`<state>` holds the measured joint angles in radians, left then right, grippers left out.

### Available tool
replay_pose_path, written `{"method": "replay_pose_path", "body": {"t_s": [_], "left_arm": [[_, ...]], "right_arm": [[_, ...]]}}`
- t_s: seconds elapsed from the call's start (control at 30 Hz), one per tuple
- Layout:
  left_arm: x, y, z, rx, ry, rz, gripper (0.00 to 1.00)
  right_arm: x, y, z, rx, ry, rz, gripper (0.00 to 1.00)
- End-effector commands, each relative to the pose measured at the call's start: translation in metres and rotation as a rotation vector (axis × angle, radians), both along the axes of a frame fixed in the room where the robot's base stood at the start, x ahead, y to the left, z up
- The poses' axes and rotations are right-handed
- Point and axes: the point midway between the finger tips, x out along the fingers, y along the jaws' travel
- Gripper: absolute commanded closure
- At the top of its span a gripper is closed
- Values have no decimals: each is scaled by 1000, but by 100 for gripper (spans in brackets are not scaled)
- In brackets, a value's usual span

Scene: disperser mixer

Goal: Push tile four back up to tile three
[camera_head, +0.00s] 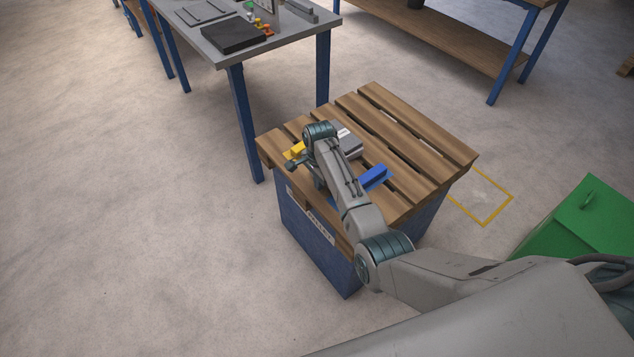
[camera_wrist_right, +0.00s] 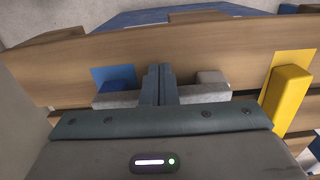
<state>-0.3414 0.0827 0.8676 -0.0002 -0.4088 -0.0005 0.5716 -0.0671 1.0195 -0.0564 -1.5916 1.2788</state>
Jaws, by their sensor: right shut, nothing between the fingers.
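A blue tile (camera_head: 373,178) with a raised block lies on the slatted wooden top. A yellow tile (camera_head: 294,150) lies farther left, partly hidden by my right arm. A grey tile (camera_head: 349,142) lies between and behind them. I cannot read any tile number. In the right wrist view, my right gripper (camera_wrist_right: 160,85) is shut and empty over a wooden slat, with a grey piece (camera_wrist_right: 205,93) just beyond the fingers. The blue tile (camera_wrist_right: 118,80) is left of the fingers and the yellow tile (camera_wrist_right: 289,92) right. Contact at the fingertips cannot be told. My left gripper is not in view.
The wooden slatted top (camera_head: 425,150) rests on a blue box (camera_head: 320,245) with gaps between its slats. A grey table (camera_head: 225,55) with items stands behind left. A green bin (camera_head: 580,220) stands at the right. The floor at the left is clear.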

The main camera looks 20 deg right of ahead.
Motion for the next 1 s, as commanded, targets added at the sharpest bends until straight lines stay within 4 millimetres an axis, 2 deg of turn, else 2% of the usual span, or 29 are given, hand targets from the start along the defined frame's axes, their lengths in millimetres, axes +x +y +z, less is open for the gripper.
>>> {"method": "replay_pose_path", "body": {"t_s": [0.17, 0.3, 0.5, 1.0], "left_arm": [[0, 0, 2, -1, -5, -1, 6], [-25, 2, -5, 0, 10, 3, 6], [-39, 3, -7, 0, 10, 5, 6], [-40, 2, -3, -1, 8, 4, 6]], "right_arm": [[1, -5, 1, 0, 1, 0, 100], [6, -18, 3, -3, 1, -1, 100], [14, -42, 2, -3, 1, -1, 100], [13, -42, 1, 0, 1, 0, 100]]}}
